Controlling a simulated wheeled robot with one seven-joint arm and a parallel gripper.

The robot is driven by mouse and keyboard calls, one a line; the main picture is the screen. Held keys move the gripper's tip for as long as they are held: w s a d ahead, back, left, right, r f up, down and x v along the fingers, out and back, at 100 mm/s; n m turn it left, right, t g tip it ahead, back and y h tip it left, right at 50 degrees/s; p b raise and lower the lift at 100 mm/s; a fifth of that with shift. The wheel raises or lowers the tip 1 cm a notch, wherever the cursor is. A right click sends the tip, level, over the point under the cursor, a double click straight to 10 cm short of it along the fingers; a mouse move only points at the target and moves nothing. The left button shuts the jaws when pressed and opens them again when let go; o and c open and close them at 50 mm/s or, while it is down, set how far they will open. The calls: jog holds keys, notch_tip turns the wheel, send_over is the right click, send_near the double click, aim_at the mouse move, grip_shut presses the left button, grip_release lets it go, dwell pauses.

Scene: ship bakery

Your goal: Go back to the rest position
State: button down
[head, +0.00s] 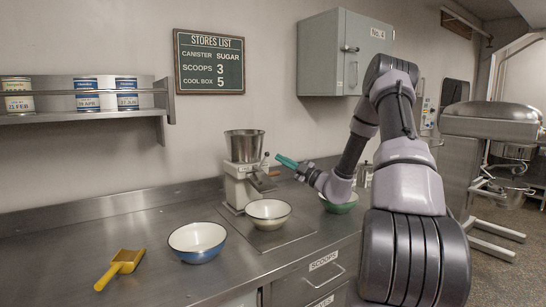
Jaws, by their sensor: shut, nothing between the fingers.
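My gripper (287,161) has teal fingers and is shut and empty. It is raised above the steel counter, beside the right side of the grinder-like machine (243,165) and near its small lever. My arm reaches from the right foreground up and then down to it. A green bowl (341,207) stands on the counter below and right of the gripper, partly hidden by my arm. A cream bowl (268,212) stands in front of the machine.
A blue bowl (197,241) and a yellow scoop (121,267) lie on the counter (65,262) at left. A grey wall cabinet (325,55) hangs behind my arm. A shelf (60,112) with several canisters is at upper left. A steel mixer-like machine (492,122) stands at right.

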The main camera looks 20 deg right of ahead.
jog(key=shift+s+d+f, duration=0.1)
jog(key=shift+s+d, duration=0.15)
jog(key=shift+s, duration=0.05)
